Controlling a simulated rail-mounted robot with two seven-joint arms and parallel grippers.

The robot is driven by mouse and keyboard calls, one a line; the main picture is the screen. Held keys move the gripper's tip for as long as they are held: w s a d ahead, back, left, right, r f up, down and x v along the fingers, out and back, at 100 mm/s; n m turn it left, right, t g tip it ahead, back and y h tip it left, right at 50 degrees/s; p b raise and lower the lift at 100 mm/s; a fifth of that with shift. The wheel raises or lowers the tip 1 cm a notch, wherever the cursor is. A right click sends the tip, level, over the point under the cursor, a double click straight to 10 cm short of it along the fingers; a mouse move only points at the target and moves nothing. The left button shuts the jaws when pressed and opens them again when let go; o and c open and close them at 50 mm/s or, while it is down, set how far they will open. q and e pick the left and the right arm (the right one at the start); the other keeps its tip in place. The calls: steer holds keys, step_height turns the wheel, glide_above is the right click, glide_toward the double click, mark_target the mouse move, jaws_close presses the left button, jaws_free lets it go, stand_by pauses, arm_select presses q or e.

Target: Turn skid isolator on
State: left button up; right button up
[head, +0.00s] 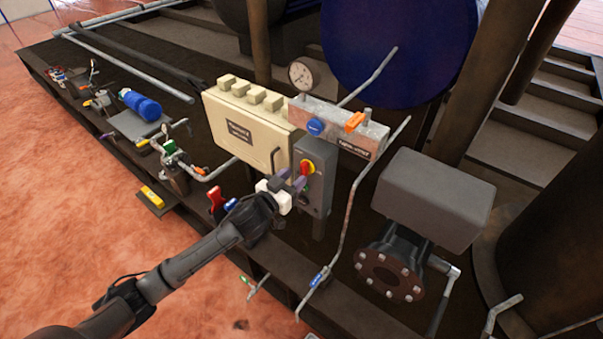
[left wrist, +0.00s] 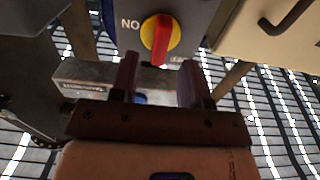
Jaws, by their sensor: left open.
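The skid isolator is a grey upright box (head: 315,185) with a red handle on a yellow disc (head: 307,167). In the left wrist view the red handle (left wrist: 158,42) stands upright in the picture on its yellow disc, beside white lettering that looks like "NO". My left gripper (head: 289,184) is just in front of the box, a little below and left of the handle. Its two purple-brown fingers (left wrist: 158,80) are open and empty, apart from the handle, which shows beyond their tips. My right gripper is not in view.
A cream cabinet (head: 245,125) stands left of the isolator. A metal panel (head: 340,130) with a gauge (head: 300,74), blue button and orange handle is above it. A bent pipe (head: 345,225) and a grey motor box (head: 433,198) stand to the right. A red handle (head: 216,201) is close to my left arm.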

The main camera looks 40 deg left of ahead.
mark_target(301, 171)
arm_select(q)
steer(key=shift+w+b, duration=0.45)
steer(key=shift+w, duration=1.55)
steer(key=shift+c, duration=0.2)
jaws_close()
